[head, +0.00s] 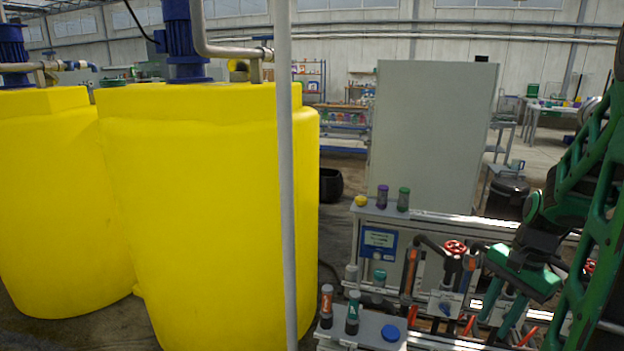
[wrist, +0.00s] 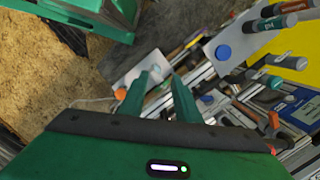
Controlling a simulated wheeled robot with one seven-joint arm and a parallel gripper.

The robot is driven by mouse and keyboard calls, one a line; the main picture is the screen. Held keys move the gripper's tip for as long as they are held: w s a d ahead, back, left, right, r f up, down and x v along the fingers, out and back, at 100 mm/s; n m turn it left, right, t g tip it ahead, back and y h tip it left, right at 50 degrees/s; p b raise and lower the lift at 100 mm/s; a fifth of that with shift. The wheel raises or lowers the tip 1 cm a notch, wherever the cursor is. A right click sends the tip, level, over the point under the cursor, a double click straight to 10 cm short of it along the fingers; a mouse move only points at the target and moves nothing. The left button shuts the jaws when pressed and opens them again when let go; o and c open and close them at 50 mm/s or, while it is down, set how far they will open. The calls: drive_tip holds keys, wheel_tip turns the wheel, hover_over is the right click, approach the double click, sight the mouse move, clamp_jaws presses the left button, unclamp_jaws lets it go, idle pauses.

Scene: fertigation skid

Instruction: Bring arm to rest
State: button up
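My gripper (head: 503,307) is at the right of the head view, at the end of my green and black arm. Its two green fingers point down over the pipework of the skid (head: 428,341). In the wrist view my gripper (wrist: 160,88) shows its two fingers apart, with a gap between them and nothing held. Below the fingers in that view are a pale plate and metal rails. A red-handled valve (head: 455,248) stands to the left of my gripper in the head view, apart from it.
Two yellow tanks (head: 215,220) fill the left, with a grey pole (head: 286,180) in front. A grey cabinet (head: 430,135) stands behind the skid. Capped bottles (head: 352,312) stand on the skid's front ledge. A blue controller (head: 379,246) and orange-handled parts crowd the area near my gripper.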

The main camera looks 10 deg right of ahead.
drive_tip(key=s+a+r+n+h, duration=0.1)
drive_tip(key=s+a+r+n, duration=0.6)
drive_tip(key=s+a+n, duration=0.2)
drive_tip(key=shift+s+a+h, duration=0.3)
drive_tip(key=shift+a, duration=0.4)
